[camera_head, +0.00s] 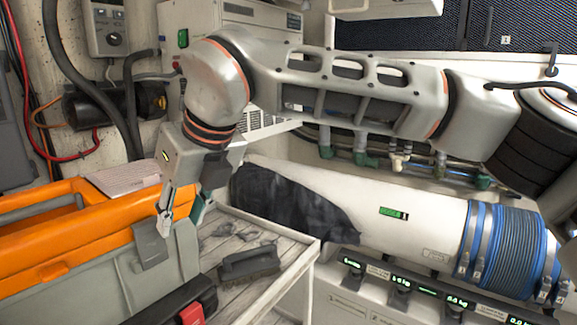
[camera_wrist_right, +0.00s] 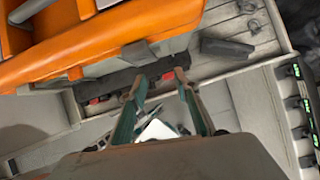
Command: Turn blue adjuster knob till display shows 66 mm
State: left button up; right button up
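I cannot make out a blue adjuster knob in either view. My right gripper (camera_head: 170,215) points down beside the orange-and-grey toolbox (camera_head: 75,245), far left of the panel. In the wrist view its two fingers (camera_wrist_right: 161,82) are apart with nothing between them. My left gripper is in neither view.
A black brush (camera_head: 249,264) lies on the wooden tray right of the toolbox. A white cylinder (camera_head: 420,228) with a green display, dark cloth and blue ribbed hose (camera_head: 508,250) lies behind the panel. A wall box with a dark knob (camera_head: 108,28) hangs at upper left.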

jog(key=s+a+f+g+y, duration=0.3)
jog(key=s+a+g+y, duration=0.6)
jog(key=s, duration=0.4)
jog(key=w+d+m+t+y, duration=1)
jog(key=w+d+m, duration=0.15)
jog(key=m, duration=0.45)
jog(key=w+d+f+m+t+h, duration=0.3)
jog(key=d+f+m+t+h, duration=0.25)
jog(key=f+m, duration=0.2)
jog(key=w+d+f+m+t+h, duration=0.4)
jog(key=d+f+m+t, duration=0.25)
jog(key=f, duration=0.25)
jog(key=s+d+f+m+h, duration=0.2)
jog(key=d+f+m+h, duration=0.3)
jog(key=f, duration=0.5)
jog(key=s+d+f+m+h, duration=0.3)
jog(key=d+f, duration=0.3)
jog(key=f, duration=0.3)
jog(key=s+d+f+m+g+h, duration=0.1)
jog(key=s+d+f+g+h, duration=0.1)
jog(key=s+d+f, duration=0.4)
jog(key=s+d+f+m+g+h, duration=0.1)
jog(key=s+d+f, duration=0.4)
jog(key=s+f, duration=0.5)
jog(key=f+m+g, duration=0.1)
jog(key=g, duration=0.1)
jog(key=shift+d+f+g+h, duration=0.3)
jog(key=shift+d+h, duration=0.05)
